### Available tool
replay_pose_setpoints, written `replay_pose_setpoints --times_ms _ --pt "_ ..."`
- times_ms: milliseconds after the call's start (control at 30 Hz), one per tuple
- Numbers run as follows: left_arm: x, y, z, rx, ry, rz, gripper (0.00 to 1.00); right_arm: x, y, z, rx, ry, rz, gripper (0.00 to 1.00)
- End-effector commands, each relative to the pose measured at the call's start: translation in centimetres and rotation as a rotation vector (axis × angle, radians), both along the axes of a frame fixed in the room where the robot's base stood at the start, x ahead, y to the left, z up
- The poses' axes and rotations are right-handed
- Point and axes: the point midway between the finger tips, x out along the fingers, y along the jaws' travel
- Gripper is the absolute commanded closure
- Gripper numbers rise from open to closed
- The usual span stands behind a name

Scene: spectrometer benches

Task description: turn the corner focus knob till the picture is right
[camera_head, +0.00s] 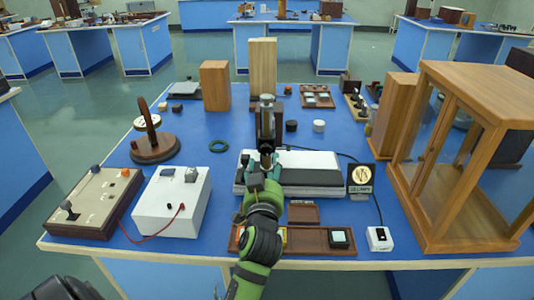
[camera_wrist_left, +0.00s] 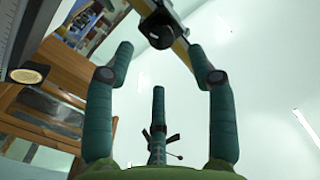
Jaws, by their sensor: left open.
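An optical instrument with a dark upright tube (camera_head: 268,122) stands on a long white and black base (camera_head: 318,160) at the middle of the bench. My left gripper (camera_head: 262,165) is in front of the tube and hides part of it. In the left wrist view the gripper (camera_wrist_left: 160,58) is open, its fingers spread with nothing between them. A round black knob (camera_wrist_left: 160,38) on a brass-coloured part lies beyond the gap between the fingertips, apart from them as far as I can tell. A small dark panel with a gold round picture (camera_head: 361,179) stands right of the base. My right gripper is out of view.
A large wooden glass-sided case (camera_head: 470,68) fills the right side. A white box (camera_head: 172,202) and a beige control box (camera_head: 93,203) stand at the left. A wooden tray (camera_head: 310,243) lies in front.

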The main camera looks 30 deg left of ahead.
Motion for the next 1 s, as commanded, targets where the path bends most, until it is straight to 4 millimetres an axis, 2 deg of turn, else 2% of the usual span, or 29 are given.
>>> replay_pose_setpoints --times_ms 100,200,400,767,800,867,900,933,1000 --pt "1.4 0.9 0.3 0.004 0.0 0.001 0.44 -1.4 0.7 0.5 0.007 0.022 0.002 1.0" --pt "2.8 1.7 0.2 0.002 0.001 -0.001 0.44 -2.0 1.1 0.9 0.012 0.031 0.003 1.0" --pt "4.9 3.0 0.1 0.001 0.0 -0.002 0.44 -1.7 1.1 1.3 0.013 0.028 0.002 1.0" --pt "5.5 3.4 0.0 -0.002 0.0 -0.003 0.44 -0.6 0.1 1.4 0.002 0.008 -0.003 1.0" --pt "5.5 3.4 0.0 -0.002 0.0 -0.003 0.52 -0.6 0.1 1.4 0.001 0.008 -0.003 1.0" --pt "5.5 3.4 0.0 -0.002 0.0 -0.003 0.76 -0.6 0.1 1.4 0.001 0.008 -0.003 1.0" --pt "5.5 3.4 0.0 -0.002 0.0 -0.003 0.92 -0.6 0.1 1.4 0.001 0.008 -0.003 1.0" --pt "5.5 3.4 0.0 -0.001 0.0 -0.003 1.0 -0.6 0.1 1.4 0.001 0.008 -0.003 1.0" --pt "5.5 3.4 0.0 -0.001 0.0 -0.003 1.0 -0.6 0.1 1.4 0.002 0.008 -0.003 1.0"
